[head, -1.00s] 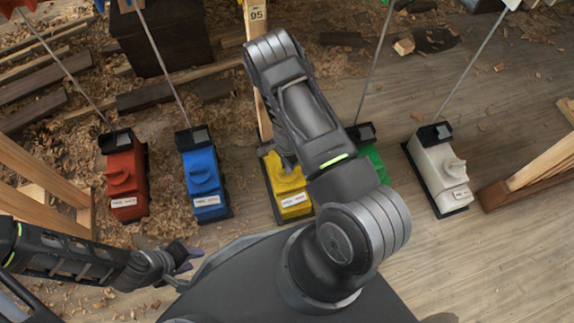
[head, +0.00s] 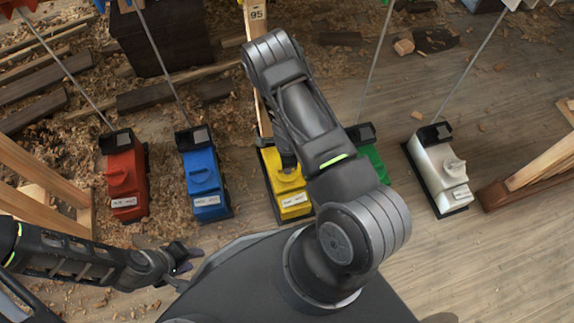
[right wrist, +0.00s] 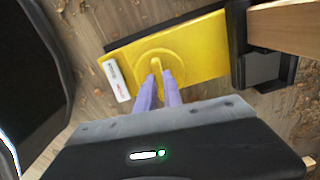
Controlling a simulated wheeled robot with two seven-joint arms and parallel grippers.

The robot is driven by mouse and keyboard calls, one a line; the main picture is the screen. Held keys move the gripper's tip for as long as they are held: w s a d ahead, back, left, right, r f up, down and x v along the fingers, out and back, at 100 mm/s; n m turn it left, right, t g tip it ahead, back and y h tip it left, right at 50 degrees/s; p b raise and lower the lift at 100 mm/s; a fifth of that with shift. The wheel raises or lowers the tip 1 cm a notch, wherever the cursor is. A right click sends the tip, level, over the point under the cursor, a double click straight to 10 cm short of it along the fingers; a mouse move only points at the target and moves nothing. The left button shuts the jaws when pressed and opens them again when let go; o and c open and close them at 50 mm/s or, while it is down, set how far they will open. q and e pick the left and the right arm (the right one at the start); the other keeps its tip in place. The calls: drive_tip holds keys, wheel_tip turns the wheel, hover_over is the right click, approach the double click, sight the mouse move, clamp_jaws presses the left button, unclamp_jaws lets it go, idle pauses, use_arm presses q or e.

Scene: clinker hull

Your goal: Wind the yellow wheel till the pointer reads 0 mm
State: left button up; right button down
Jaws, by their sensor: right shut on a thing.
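The yellow winch box (head: 291,198) stands on the floor below my right arm, with a white label at its near end. In the right wrist view its yellow wheel (right wrist: 160,64) is a round disc on top of the yellow body (right wrist: 207,45). My right gripper (right wrist: 161,72) has its purple fingers close together at the wheel's middle, shut on its grip, which the fingertips mostly hide. My left gripper (head: 186,262) is at the lower left, away from the boxes; its finger gap is too small to judge. No pointer or scale can be read.
Red (head: 125,180), blue (head: 205,180), green (head: 374,160) and white (head: 438,175) boxes stand in the same row. Thin rods rise from several of them. A wooden post marked 95 (head: 257,14) stands behind the yellow box. Wood shavings litter the floor.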

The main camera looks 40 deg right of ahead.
drive_tip(key=c, duration=1.5)
unclamp_jaws()
drive_tip(key=shift+r, duration=0.1)
wheel_tip(320, 180, up, 8)
drive_tip(key=p, duration=0.2)
drive_tip(key=shift+f+p, duration=0.2)
drive_tip(key=shift+p, duration=0.2)
drive_tip(key=shift+o, duration=0.3)
